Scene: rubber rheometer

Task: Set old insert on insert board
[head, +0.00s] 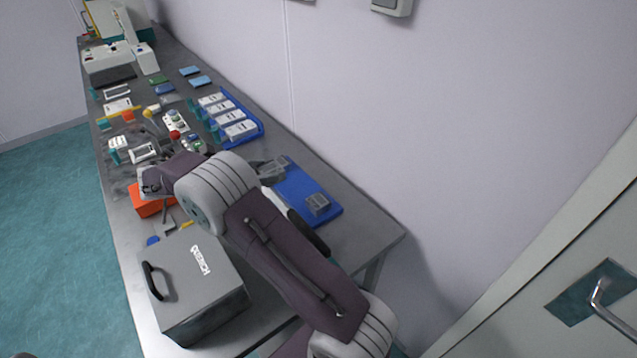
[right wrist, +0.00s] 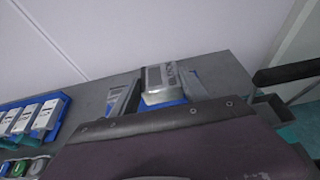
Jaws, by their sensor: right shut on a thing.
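The insert board is the blue board (head: 290,187) at the near right end of the bench, along the wall. A small grey block-like insert (head: 318,204) shows on its right part. My right gripper (head: 272,170) is over the left end of the board, partly hidden behind my own arm. In the right wrist view, its two grey fingers (right wrist: 157,95) stand either side of a silver insert with a dark face (right wrist: 158,80), with blue board behind and below. The gripper is shut on this insert; whether the insert touches the board cannot be told. My left gripper is not in view.
A blue tray (head: 254,135) with several white boxes lies left of the board. A grey case (head: 200,282) with a handle and an orange box (head: 146,206) stand at the front. An instrument (head: 108,58) is at the far end. The bench's right corner (head: 385,235) is clear.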

